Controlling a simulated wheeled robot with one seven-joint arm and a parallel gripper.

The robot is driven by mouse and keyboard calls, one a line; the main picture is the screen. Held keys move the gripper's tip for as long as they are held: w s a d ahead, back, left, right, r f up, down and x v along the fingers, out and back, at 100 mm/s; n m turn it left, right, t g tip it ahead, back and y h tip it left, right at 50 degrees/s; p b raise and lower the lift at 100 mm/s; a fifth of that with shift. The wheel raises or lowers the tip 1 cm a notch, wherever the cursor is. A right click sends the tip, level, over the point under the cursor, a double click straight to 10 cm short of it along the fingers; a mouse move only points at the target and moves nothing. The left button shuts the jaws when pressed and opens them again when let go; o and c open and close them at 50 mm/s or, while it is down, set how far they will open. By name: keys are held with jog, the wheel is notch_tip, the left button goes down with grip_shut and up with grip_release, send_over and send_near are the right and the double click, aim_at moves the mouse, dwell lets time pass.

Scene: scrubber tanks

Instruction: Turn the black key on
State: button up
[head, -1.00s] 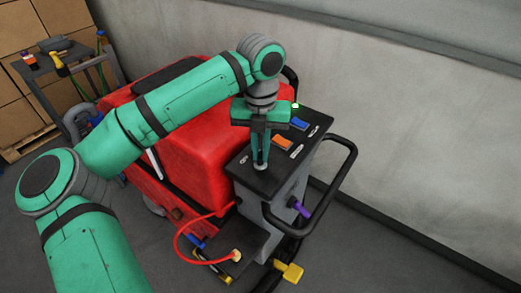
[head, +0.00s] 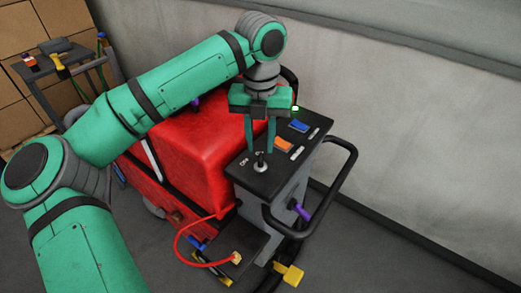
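The black key (head: 259,157) stands in a round silver switch (head: 261,168) at the near left of the scrubber's black control panel (head: 283,178). A white "ON" label (head: 244,161) is just left of the key. The key looks roughly upright in the picture; its exact angle is too small to tell. My gripper (head: 260,150) points down over the panel, just above and behind the key. Its two fingers are spread apart with nothing between them, and they look clear of the key.
A small bright green lamp (head: 295,109), a blue switch (head: 299,126) and an orange switch (head: 283,145) are on the panel. A black handlebar (head: 347,180) loops around its right side. The red scrubber body (head: 190,155) lies left, and a grey wall (head: 430,130) stands right.

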aim_at(261, 156)
notch_tip(261, 156, up, 7)
jog(key=shift+f, duration=0.15)
